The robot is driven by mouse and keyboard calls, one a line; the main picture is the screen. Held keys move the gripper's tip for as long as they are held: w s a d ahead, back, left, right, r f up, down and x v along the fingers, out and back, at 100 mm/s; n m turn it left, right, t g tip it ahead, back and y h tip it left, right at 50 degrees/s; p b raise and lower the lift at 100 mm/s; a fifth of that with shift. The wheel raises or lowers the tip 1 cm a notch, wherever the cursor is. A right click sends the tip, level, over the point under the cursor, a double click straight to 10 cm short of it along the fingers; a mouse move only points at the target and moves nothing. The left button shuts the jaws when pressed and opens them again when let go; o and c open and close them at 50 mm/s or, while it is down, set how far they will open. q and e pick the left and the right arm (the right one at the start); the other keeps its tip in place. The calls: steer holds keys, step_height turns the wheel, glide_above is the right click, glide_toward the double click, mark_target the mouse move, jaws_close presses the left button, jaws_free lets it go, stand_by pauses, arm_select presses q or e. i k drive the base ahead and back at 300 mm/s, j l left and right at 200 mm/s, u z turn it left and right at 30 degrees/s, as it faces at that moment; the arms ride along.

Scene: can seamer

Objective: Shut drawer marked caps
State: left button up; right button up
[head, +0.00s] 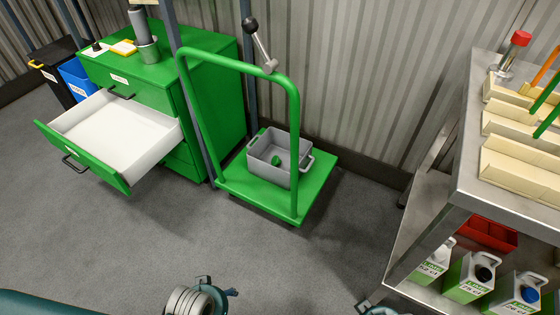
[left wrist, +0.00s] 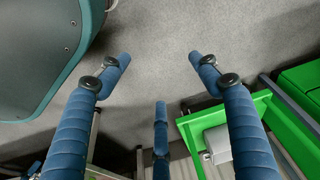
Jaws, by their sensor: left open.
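A green drawer cabinet (head: 215,95) stands at the left in the head view. One drawer (head: 118,128) is pulled well out; its white inside looks empty. Its green front (head: 82,158) has a dark handle (head: 75,164) and a small label too small to read. The drawer above it is shut. My left gripper (left wrist: 160,72) has its fingers spread and empty over bare floor in the left wrist view. In the head view only its wrist end (head: 203,296) shows at the bottom edge, well short of the drawer. A sliver of my right arm (head: 377,309) shows at the bottom; its fingers are hidden.
A green cart (head: 228,183) with a grey tote (head: 268,163) stands right of the drawer. A steel bench (head: 470,190) with white jugs below is at the right. A blue bin (head: 78,82) and a black bin (head: 50,66) stand left of the cabinet. The floor before the drawer is clear.

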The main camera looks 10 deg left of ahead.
mark_target(118, 139)
steer(key=i+j, duration=0.25)
steer(key=j, duration=0.15)
steer(key=j+u, duration=0.1)
steer(key=u, duration=0.35)
steer(key=i+u, duration=0.1)
steer(key=u, duration=0.35)
steer(key=i+u, duration=0.1)
steer(key=u, duration=0.3)
steer(key=j+u, duration=0.1)
steer(key=u, duration=0.35)
steer(key=i+l, duration=0.05)
